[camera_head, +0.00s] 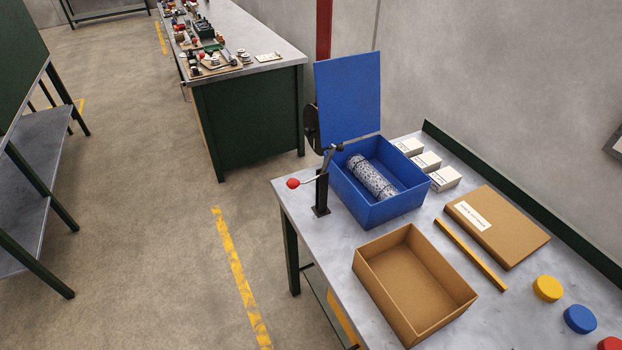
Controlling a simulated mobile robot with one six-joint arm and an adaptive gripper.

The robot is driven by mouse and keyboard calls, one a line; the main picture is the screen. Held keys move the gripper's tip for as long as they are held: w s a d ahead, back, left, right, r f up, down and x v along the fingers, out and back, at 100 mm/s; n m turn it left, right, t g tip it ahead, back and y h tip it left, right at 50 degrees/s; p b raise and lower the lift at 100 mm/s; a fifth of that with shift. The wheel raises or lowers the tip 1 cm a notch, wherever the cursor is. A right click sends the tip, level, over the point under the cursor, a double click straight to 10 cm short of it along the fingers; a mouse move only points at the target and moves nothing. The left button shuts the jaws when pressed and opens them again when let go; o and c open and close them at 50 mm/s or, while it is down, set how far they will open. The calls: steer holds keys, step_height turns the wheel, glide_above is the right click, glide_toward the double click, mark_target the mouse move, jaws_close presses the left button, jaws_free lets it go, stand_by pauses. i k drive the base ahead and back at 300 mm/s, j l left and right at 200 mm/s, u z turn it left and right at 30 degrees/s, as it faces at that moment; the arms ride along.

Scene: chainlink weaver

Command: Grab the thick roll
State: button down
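The thick roll (372,177) is a grey, mesh-patterned cylinder with dark bands near its ends. It lies on its side inside the open blue box (381,213), set diagonally. The box's blue lid (348,94) stands upright at the back. The box sits on the grey workbench (335,238) at the right. My gripper is not in view.
A black post (321,195) with a red-knobbed crank stands left of the blue box. An empty open cardboard box (415,283) is in front. Open floor lies left.

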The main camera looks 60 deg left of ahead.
mark_target(382, 189)
steer(key=u, duration=1.7)
steer(key=z, duration=0.4)
steer(key=i+j+z, duration=0.2)
steer(key=j+z, duration=0.25)
steer(key=i+j+z, duration=0.15)
steer(key=j+z, duration=0.15)
steer(key=z, duration=0.2)
steer(key=i+j+z, duration=0.1)
steer(key=j+z, duration=0.85)
steer(key=k+j, duration=0.1)
steer(key=j, duration=1)
steer(key=k, duration=0.05)
